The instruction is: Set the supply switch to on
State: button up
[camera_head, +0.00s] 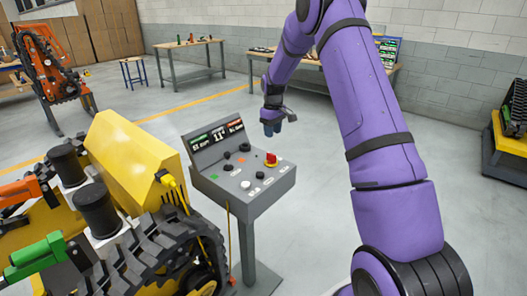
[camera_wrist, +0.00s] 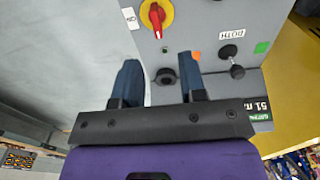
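The control box (camera_head: 262,192) stands on a grey post and has a slanted display panel at its back. A red rotary switch on a yellow base (camera_head: 271,160) sits on its top, and it also shows at the top edge of the wrist view (camera_wrist: 155,16). I take it as the supply switch. Its red handle lies roughly up-down in the wrist view, with a small white label (camera_wrist: 130,18) beside it. My gripper (camera_head: 272,129) is above the box's back right side. In the wrist view my gripper (camera_wrist: 157,65) is open and empty, its fingers apart, short of the red switch.
A black round knob (camera_wrist: 165,76) shows between my fingers, and a black lever (camera_wrist: 232,60) stands near the "BOTH" label. A yellow tracked carrier (camera_head: 130,165) stands close left of the box. Workbenches (camera_head: 190,55) are at the back.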

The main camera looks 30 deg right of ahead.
aim_at(271, 154)
jog(key=shift+w+d+f, duration=0.2)
jog(key=shift+w+f, duration=0.4)
jog(key=shift+f, duration=0.25)
notch_tip(271, 154, down, 10)
jog(key=shift+f, duration=0.25)
grip_shut()
